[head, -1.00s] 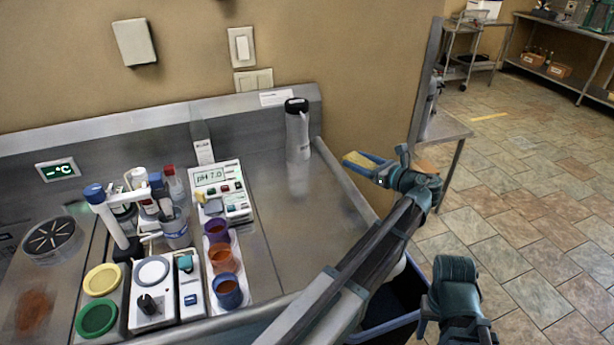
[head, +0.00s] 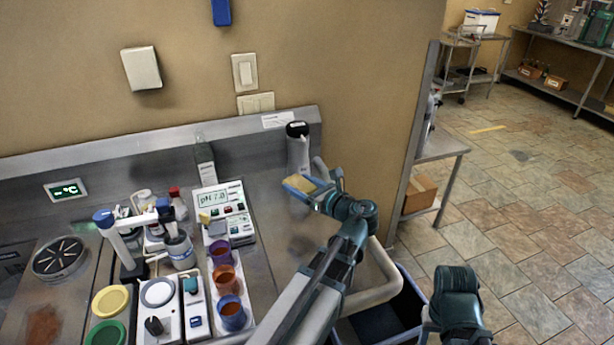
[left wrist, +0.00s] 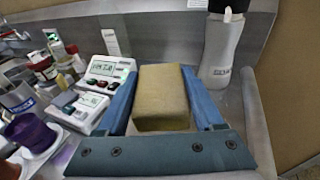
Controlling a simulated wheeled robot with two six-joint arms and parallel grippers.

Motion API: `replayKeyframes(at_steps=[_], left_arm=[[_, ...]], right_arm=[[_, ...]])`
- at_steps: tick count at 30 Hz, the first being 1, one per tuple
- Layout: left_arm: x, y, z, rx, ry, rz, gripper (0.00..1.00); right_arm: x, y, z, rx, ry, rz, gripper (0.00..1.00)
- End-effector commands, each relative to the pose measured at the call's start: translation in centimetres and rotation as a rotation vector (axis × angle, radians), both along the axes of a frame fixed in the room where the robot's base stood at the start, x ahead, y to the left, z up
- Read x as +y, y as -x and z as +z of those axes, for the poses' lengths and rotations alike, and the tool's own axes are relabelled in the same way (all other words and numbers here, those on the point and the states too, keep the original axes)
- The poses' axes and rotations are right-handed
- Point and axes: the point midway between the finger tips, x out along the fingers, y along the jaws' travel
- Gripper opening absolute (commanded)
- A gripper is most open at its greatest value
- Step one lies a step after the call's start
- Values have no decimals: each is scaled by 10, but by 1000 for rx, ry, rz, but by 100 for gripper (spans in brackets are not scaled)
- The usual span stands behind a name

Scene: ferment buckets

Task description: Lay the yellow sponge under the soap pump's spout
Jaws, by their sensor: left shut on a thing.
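The yellow sponge (head: 298,184) is held between the fingers of my left gripper (head: 312,187), just in front of the soap pump. In the left wrist view the sponge (left wrist: 161,97) sits squarely between the two blue fingers. The soap pump (head: 298,150) is a pale bottle with a black top, standing at the back right of the steel bench near the wall. It also shows in the left wrist view (left wrist: 219,48), beyond and right of the sponge, its top cut off. Its spout is hard to make out. The sponge looks raised above the bench.
A pH meter (head: 218,200), purple, orange and blue cups (head: 225,280), and other lab items crowd the bench to the left. A clear bottle (head: 204,163) stands at the back. Bare steel (head: 262,190) lies between meter and pump. A dark bin (head: 385,322) is below right.

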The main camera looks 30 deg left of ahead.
Motion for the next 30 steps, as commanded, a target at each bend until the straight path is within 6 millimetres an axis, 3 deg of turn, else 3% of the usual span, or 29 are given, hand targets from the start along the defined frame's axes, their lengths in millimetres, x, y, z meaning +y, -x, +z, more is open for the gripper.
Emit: replayKeyframes(at_steps=[1, 13, 22, 26, 30], left_arm=[[5, -16, -2, 0, 0, 1, 17], [42, -105, -11, 0, 0, 0, 17], [47, -116, -12, 1, 0, -1, 17], [52, -130, -13, 0, 0, 0, 17], [51, -125, -38, 0, 0, 0, 17]], right_arm=[[0, 0, -2, 0, 0, 0, 50], [0, 0, -11, 0, 0, 0, 50], [0, 0, -12, 0, 0, 0, 50], [0, 0, -13, 0, 0, 0, 50], [0, 0, -38, 0, 0, 0, 50]])
